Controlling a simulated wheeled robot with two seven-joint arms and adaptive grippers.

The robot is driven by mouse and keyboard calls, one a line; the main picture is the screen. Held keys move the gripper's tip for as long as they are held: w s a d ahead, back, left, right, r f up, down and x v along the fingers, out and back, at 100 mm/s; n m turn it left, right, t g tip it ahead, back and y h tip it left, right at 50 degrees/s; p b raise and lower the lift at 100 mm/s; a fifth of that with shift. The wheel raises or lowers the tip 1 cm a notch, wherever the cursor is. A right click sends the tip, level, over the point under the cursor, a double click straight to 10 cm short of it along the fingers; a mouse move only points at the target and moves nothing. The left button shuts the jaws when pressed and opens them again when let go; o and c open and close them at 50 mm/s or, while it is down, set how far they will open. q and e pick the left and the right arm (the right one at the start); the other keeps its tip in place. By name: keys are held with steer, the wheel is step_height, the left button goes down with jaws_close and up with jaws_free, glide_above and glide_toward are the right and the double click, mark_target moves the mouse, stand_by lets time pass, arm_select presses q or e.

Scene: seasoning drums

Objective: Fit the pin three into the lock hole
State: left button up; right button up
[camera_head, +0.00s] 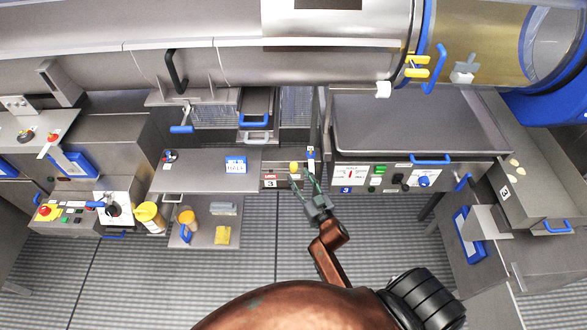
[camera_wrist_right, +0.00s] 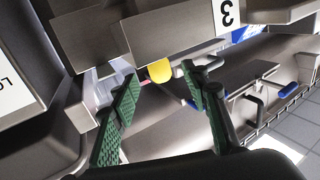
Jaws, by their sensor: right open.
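A yellow round knob (camera_head: 294,167), which looks like the head of pin three, shows at the grey lock box (camera_head: 283,180) with its red-and-white label and a 3. The knob also shows in the right wrist view (camera_wrist_right: 159,70), beyond the fingertips and partly covered by a grey plate. My right gripper (camera_head: 305,187) is open and empty, just in front of the box. In the wrist view its green-padded fingers (camera_wrist_right: 158,95) stand either side of the line to the knob, apart from it. The pin's shaft and the lock hole are hidden. My left gripper is out of view.
A grey shelf (camera_head: 205,180) with a blue-and-white box (camera_head: 236,164) is left of the lock box. A control panel (camera_head: 385,176) with knobs is right of it. A large drum (camera_head: 330,45) spans above. The floor (camera_head: 130,270) at the lower left is clear.

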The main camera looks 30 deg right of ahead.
mark_target(295, 171)
steer(key=w, duration=0.4)
steer(key=w+f, duration=0.1)
steer(key=shift+w+d, duration=0.35)
steer(key=shift+w, duration=0.05)
steer(key=shift+r, duration=0.1)
steer(key=shift+c, duration=0.4)
jaws_close()
